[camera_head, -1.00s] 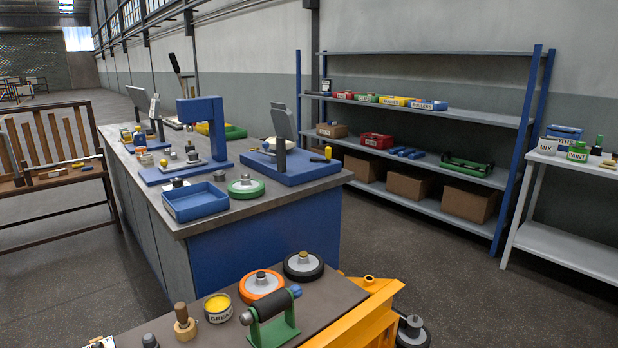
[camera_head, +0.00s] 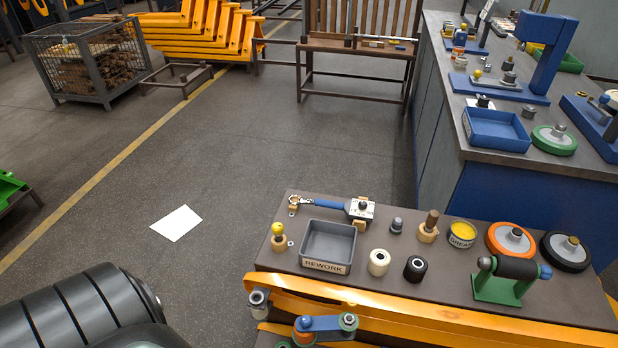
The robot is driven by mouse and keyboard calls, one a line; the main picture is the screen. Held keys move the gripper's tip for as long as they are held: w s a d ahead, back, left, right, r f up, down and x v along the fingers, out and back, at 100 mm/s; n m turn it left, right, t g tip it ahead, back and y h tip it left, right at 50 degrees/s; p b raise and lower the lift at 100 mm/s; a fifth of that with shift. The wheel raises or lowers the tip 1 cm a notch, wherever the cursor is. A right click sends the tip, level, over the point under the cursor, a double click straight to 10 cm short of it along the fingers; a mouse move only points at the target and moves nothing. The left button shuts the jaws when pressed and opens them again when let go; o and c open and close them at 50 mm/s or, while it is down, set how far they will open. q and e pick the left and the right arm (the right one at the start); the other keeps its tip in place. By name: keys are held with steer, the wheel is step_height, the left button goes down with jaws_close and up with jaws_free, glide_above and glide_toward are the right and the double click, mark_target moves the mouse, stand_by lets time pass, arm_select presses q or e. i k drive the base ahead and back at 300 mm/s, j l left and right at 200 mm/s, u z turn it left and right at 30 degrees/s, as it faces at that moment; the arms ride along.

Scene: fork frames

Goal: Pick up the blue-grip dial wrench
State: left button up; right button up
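The blue-grip dial wrench (camera_head: 331,204) lies at the back left of the dark cart top (camera_head: 440,262). Its ratchet head points left, its blue grip is in the middle, and its boxy dial end (camera_head: 362,208) is at the right. It seems to rest on small tan supports near its ends. Neither of my grippers is in view. A black, ribbed, rounded part of my own body shows at the bottom left.
A grey REWORK tray (camera_head: 328,243) stands just in front of the wrench. A yellow-knobbed piece (camera_head: 278,236), rollers, a GREASE tin (camera_head: 461,234) and wheels share the cart. A blue workbench (camera_head: 500,200) is behind right. The floor left of the cart is mostly clear, with a white sheet (camera_head: 176,223).

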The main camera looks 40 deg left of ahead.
mark_target(350, 207)
steer(key=u, duration=0.95)
steer(key=k+z, duration=0.15)
steer(key=z, duration=0.15)
steer(key=k+z, duration=0.2)
steer(key=z, duration=0.15)
steer(key=k+j, duration=0.2)
steer(key=j, duration=0.25)
